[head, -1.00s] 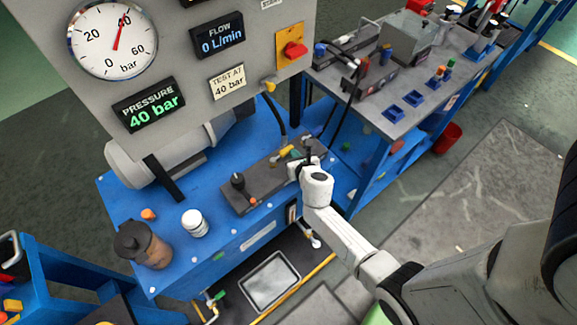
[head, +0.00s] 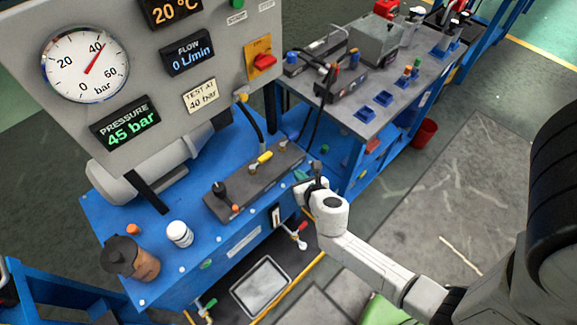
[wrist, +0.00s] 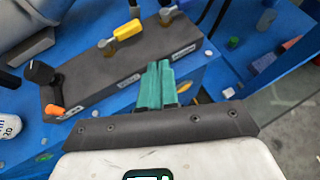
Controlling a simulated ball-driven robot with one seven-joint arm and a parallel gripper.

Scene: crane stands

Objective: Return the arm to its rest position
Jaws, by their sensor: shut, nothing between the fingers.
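My gripper (wrist: 158,83) shows in the wrist view with its green fingers together and nothing between them. In the head view my gripper (head: 303,178) is at the front right edge of the blue test bench, just off the end of the dark valve block (head: 255,178). In the wrist view the valve block (wrist: 85,75) lies beyond and left of the fingers, apart from them. It carries a yellow-handled valve (wrist: 127,30), a black knob (wrist: 40,72) and an orange part (wrist: 54,110).
The bench panel has a round gauge (head: 85,63) and a pressure display (head: 125,123) reading 45 bar. A white bottle (head: 179,234) and a brown jar (head: 130,258) stand on the bench. A second bench (head: 395,95) with fittings is behind. Open floor (head: 455,200) lies to the right.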

